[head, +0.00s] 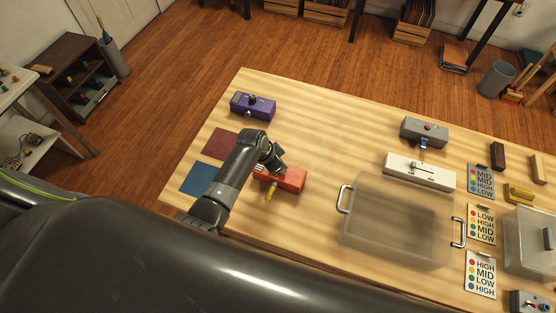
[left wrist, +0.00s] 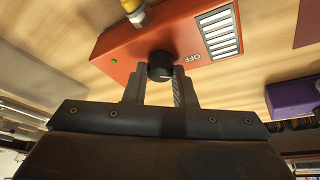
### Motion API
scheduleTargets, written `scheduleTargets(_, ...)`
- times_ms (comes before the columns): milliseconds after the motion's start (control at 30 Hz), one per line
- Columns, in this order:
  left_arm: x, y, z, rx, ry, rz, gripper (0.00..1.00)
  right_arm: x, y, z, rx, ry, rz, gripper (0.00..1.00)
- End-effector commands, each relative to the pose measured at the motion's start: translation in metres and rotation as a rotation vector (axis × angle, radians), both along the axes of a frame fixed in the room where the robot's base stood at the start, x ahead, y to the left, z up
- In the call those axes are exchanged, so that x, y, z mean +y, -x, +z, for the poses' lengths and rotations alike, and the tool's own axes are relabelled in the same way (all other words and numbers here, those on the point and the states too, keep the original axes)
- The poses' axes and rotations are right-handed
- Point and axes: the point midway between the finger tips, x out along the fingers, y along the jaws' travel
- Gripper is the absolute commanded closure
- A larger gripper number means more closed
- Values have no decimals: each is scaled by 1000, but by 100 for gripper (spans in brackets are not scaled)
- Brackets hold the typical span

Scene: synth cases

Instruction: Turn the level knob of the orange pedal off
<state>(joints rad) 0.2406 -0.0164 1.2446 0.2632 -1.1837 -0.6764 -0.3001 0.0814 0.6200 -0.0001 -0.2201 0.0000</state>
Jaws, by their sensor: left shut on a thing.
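The orange pedal (head: 290,178) lies on the wooden table, partly hidden by my left arm in the head view. In the left wrist view the orange pedal (left wrist: 140,55) shows a black level knob (left wrist: 160,66), a small lit green light (left wrist: 114,61), an OFF label and a white striped panel (left wrist: 220,34). My left gripper (head: 272,162) is over the pedal. In the left wrist view my left gripper (left wrist: 161,88) has its fingers on both sides of the knob, shut on it. The knob's white mark points towards the right, near the OFF label. My right gripper is not in view.
A purple pedal (head: 252,105) stands behind, with dark red (head: 220,144) and blue (head: 199,180) mats near the left edge. A yellow plug (head: 270,192) is at the orange pedal's front. A translucent tray (head: 395,222) stands to the right.

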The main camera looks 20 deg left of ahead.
Motion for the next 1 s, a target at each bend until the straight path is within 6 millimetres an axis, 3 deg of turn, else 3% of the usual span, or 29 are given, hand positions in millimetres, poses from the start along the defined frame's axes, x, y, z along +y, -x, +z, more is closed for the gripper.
scheduleTargets(733,0,0,0,1,0,85,99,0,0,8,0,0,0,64)
scheduleTargets(767,0,0,0,1,0,85,72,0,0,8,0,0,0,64)
scheduleTargets(900,0,0,0,1,0,84,54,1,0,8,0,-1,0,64)
scheduleTargets(1000,0,0,0,1,0,84,54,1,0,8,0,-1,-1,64)
